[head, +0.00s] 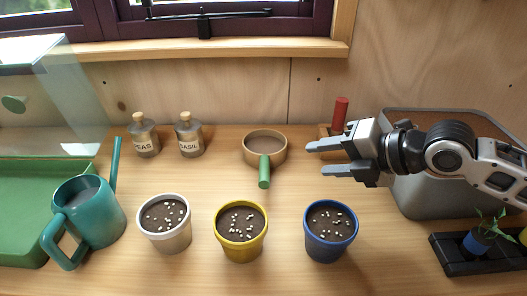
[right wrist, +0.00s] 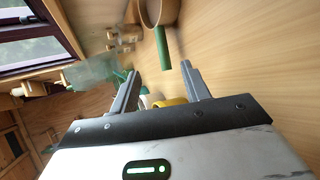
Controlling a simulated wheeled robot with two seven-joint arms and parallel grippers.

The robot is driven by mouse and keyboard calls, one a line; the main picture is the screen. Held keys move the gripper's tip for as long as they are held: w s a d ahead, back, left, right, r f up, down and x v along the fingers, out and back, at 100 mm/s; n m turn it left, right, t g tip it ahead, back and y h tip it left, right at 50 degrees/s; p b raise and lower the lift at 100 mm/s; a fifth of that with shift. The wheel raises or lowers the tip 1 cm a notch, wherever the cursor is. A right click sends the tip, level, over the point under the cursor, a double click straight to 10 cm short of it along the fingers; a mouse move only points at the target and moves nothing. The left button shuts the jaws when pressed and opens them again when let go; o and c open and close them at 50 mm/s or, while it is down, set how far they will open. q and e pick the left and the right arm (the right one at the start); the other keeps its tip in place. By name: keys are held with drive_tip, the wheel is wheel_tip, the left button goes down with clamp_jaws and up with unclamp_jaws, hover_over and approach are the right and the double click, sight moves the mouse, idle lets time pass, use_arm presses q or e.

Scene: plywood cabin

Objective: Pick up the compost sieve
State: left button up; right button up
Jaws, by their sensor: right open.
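The compost sieve (head: 265,146) is a round tan pan with a green handle (head: 264,171) that points toward me. It stands on the bench in the middle of the head view. My right gripper (head: 314,158) is open and empty, to the right of the sieve, with its fingers pointing left toward it. In the right wrist view the green handle (right wrist: 162,47) shows beyond and between the two fingers (right wrist: 160,78), apart from them. The sieve's pan (right wrist: 159,12) is cut off at the top of that view. My left gripper is not in view.
White (head: 164,222), yellow (head: 240,231) and blue (head: 330,230) pots of seeded soil stand in front of the sieve. Two labelled jars (head: 144,135) are at the back left. A teal watering can (head: 86,215) is at left, a grey bin (head: 435,195) at right.

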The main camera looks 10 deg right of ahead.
approach(265, 160)
drive_tip(key=shift+w+a+f+p, duration=0.15)
drive_tip(key=shift+a+f, duration=0.3)
drive_tip(key=shift+f, duration=0.05)
drive_tip(key=shift+w+a+f+p, duration=0.15)
drive_tip(key=shift+w+a+f, duration=0.05)
drive_tip(key=shift+a+f, duration=0.25)
drive_tip(key=x, duration=0.5)
drive_tip(key=shift+s+a+f+p, duration=0.1)
drive_tip(key=shift+s+f+p, duration=0.15)
drive_tip(key=shift+p, duration=0.1)
clamp_jaws()
drive_tip(key=shift+r, duration=0.1)
